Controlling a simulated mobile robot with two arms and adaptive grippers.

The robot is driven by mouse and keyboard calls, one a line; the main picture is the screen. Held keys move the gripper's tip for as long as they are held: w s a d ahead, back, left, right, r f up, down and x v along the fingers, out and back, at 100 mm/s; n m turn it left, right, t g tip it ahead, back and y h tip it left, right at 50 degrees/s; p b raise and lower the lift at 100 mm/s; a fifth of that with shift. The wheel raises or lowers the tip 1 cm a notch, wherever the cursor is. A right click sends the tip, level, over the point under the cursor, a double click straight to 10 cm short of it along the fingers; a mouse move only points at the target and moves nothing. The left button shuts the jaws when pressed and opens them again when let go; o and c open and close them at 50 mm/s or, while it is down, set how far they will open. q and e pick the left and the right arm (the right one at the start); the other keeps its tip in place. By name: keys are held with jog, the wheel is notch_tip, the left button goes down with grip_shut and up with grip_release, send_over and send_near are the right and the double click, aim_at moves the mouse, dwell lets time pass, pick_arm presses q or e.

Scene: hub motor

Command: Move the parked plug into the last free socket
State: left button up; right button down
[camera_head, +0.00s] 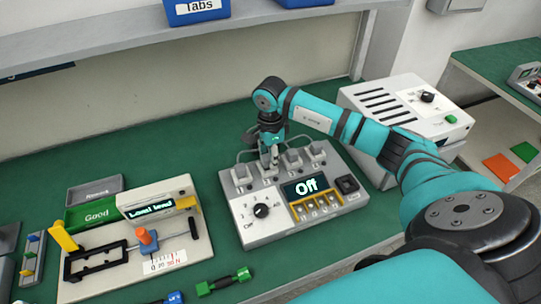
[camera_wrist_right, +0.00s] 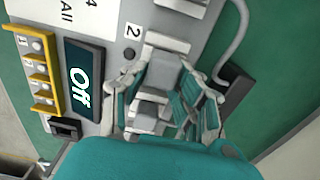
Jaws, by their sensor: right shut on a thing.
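The grey tester box (camera_head: 262,230) stands on the green bench with a display reading "Off", and a row of pale grey plugs along its back edge. One plug (camera_head: 241,174) is left of my right gripper; two more plugs (camera_head: 292,157) (camera_head: 317,148) are to its right. My right gripper (camera_head: 269,163) points down at the back row. In the right wrist view its fingers (camera_wrist_right: 160,95) are shut around a grey plug (camera_wrist_right: 150,112), close to the box by the label "2" (camera_wrist_right: 133,30). The fingers hide the plug's lower end, so its seating cannot be told. The free socket is not clearly visible.
A dark block (camera_wrist_right: 235,90) lies beside the box near a grey cable (camera_wrist_right: 232,45). A white slotted unit (camera_head: 400,110) stands to the right. A gauge fixture (camera_head: 130,240) and green "Good" tray (camera_head: 92,215) are at left.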

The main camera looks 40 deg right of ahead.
jog(key=shift+f+b, duration=0.3)
jog(key=shift+f, duration=0.1)
jog(key=c, duration=0.9)
grip_release()
jog(key=shift+r, duration=0.1)
notch_tip(320, 180, up, 12)
jog(key=shift+f, duration=0.1)
